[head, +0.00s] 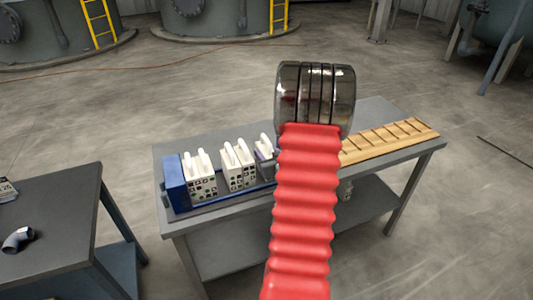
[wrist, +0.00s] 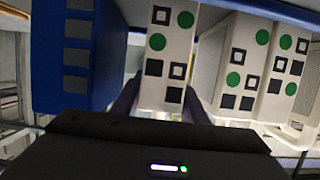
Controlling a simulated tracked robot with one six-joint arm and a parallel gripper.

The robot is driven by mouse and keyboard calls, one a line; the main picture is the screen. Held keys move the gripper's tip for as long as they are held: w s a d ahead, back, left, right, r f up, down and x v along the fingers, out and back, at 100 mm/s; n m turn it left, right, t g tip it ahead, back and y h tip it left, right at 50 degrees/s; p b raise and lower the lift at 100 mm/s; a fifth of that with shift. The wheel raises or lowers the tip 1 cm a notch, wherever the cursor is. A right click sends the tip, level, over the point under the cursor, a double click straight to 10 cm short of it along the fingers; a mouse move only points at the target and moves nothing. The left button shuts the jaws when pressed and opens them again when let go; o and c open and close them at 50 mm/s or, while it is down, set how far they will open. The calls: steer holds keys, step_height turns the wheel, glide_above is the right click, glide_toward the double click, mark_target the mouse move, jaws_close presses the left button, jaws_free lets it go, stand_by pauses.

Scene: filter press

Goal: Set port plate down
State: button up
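In the wrist view, a white plate (wrist: 167,60) with green dots and black squares on its face stands between the two dark fingers of my gripper (wrist: 160,105). The fingers lie close against both its sides, and the gripper looks shut on it. A blue block (wrist: 78,55) is just left of the plate. More white marked plates (wrist: 262,65) stand to its right, with a gap between. In the head view my red arm hides the gripper and the held plate. I cannot tell whether the plate's lower end touches anything.
In the head view, white handled plates (head: 238,167) and a blue end block (head: 176,181) stand along the grey table (head: 210,218). A wooden slotted rack (head: 390,140) lies at the right. Another dark table (head: 50,235) is at the left, with a pipe elbow (head: 18,239) on it.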

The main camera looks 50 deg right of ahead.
steer(key=o, duration=0.4)
steer(key=shift+c, duration=0.2)
steer(key=shift+r, duration=0.1)
steer(key=shift+s, duration=0.1)
steer(key=v, duration=1.2)
steer(key=shift+r, duration=0.1)
